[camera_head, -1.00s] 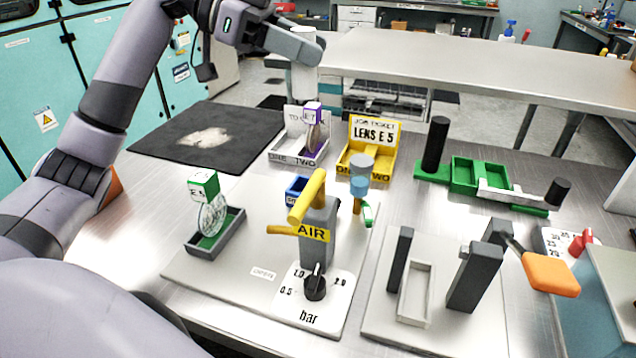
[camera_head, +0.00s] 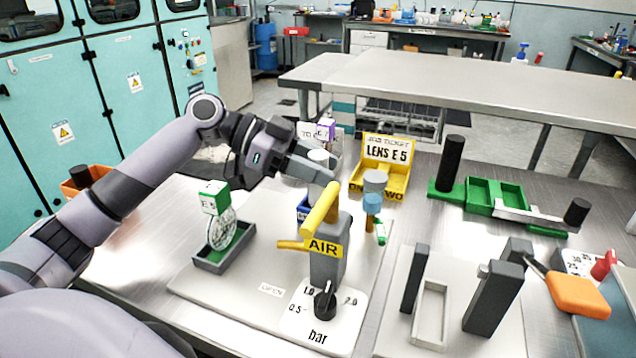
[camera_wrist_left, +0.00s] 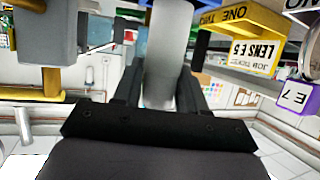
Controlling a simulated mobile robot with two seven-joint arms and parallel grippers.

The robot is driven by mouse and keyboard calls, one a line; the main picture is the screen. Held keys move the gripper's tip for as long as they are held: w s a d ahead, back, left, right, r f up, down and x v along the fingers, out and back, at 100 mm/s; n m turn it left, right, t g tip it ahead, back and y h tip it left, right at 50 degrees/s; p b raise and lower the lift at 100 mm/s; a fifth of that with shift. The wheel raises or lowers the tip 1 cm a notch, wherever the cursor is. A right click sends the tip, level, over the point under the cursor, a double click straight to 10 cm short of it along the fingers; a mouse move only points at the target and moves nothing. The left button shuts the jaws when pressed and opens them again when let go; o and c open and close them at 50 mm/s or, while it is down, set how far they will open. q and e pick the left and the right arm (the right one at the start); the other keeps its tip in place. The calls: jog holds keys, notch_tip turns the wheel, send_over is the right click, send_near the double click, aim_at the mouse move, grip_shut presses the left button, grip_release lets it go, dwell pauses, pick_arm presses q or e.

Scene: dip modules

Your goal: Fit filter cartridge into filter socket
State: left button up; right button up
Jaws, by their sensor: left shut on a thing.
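My left gripper (camera_head: 312,166) is shut on a white cylinder, the filter cartridge (camera_head: 319,156). In the head view its top shows between the fingers, in front of the ticket trays. In the left wrist view the cartridge (camera_wrist_left: 160,60) stands between the two dark fingers. Its lower end is hidden in the head view. No part is clearly marked as the filter socket. A small blue box (camera_head: 303,210) lies just below the gripper, partly hidden by the yellow-handled AIR unit (camera_head: 325,248). A grey-capped, light-blue post (camera_head: 373,203) stands right of it. My right gripper is not in view.
A lens with a green-white cube (camera_head: 215,197) sits in a grey holder at left. Green fixtures (camera_head: 495,193) and dark upright blocks (camera_head: 490,300) stand at right.

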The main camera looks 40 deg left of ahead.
pick_arm(q)
jog(key=shift+f, duration=1.6)
jog(key=o, duration=1.1)
jog(key=shift+f, duration=0.15)
jog(key=shift+c, duration=0.2)
jog(key=b+v, duration=0.2)
jog(key=v, duration=1)
jog(key=shift+r, duration=0.2)
jog(key=shift+r, duration=0.1)
